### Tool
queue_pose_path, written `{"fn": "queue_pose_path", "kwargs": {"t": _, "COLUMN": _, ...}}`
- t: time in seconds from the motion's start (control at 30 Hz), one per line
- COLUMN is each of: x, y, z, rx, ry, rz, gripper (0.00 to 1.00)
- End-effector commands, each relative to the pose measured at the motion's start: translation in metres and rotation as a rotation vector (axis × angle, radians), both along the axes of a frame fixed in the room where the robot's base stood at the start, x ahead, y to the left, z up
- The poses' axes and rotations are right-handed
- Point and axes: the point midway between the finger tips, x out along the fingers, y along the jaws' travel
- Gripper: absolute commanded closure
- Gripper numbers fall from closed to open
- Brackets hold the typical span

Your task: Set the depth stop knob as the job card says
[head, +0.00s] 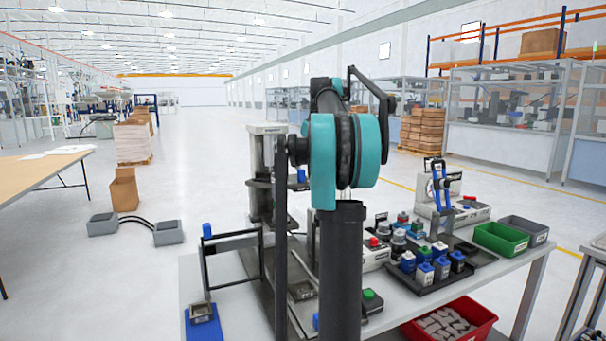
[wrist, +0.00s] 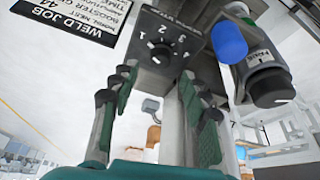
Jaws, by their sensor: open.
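In the wrist view, a black dial plate with white numerals carries a small dark knob (wrist: 160,53). I cannot read its setting for sure. A dark grey knob with a white mark (wrist: 272,88) hangs at the right on a grey housing. The frames do not make clear which one is the depth stop. The job card (wrist: 85,25), headed "WELD JOB", is cut off at the top left, and its smaller lines are only partly legible. My gripper (wrist: 157,84) is open and empty below the dial, its fingers apart. In the head view my arm hides the gripper.
A blue cap (wrist: 229,42) sits beside the grey knob. In the head view, a grey press column (head: 267,160) stands on the bench (head: 435,295). A black tray of small blocks (head: 430,285), a green bin (head: 500,239) and a red bin (head: 480,335) are at the right.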

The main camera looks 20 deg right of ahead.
Motion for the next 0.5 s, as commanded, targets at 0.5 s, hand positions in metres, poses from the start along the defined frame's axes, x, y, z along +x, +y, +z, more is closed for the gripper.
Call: {"fn": "queue_pose_path", "kwargs": {"t": 0.5, "x": 0.018, "y": 0.005, "z": -0.044, "rx": 0.0, "ry": 0.0, "rz": -0.001, "gripper": 0.54}}
